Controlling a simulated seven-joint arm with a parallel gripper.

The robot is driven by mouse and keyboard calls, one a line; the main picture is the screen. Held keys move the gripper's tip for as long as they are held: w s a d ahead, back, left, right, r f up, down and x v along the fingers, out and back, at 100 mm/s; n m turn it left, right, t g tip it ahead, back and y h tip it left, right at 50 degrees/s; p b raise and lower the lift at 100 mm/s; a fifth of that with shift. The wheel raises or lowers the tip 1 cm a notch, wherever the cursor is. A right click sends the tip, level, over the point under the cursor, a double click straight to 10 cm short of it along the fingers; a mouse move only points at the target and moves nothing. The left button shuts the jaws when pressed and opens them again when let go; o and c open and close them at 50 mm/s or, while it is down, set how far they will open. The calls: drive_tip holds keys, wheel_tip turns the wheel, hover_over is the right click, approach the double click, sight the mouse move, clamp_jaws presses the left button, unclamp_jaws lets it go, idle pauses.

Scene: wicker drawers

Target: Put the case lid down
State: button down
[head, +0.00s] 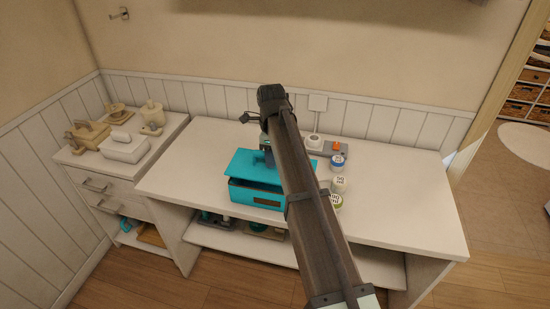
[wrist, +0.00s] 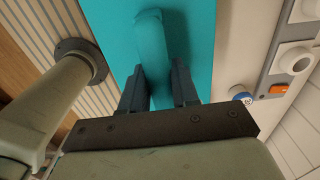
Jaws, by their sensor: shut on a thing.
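The case lid (head: 245,163) is a teal panel above the teal case (head: 258,196) on the white desk. A dark gap shows between lid and case at the front, so the lid looks tilted or slightly raised. In the wrist view the lid (wrist: 205,30) fills the middle, with its raised teal handle (wrist: 152,50) between my fingers. My gripper (wrist: 158,88) is shut on that handle. In the head view my gripper (head: 267,152) is mostly hidden behind my arm. The right part of the case and lid is also hidden by my arm.
Several small jars (head: 338,162) stand right of the case. A grey power strip (head: 345,153) with an orange switch lies behind. Wooden and white vessels (head: 125,147) stand on the left cabinet. A shelf under the desk (head: 220,228) holds items. The desk's right side (head: 410,215) is clear.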

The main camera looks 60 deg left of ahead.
drive_tip(key=w+a+f, duration=0.2)
drive_tip(key=w+a, duration=1)
drive_tip(key=shift+f, duration=4.6)
drive_tip(key=shift+f, duration=0.15)
drive_tip(key=c, duration=0.8)
unclamp_jaws()
drive_tip(key=shift+c, duration=0.2)
wheel_tip(320, 180, up, 12)
drive_tip(key=shift+r, duration=0.2)
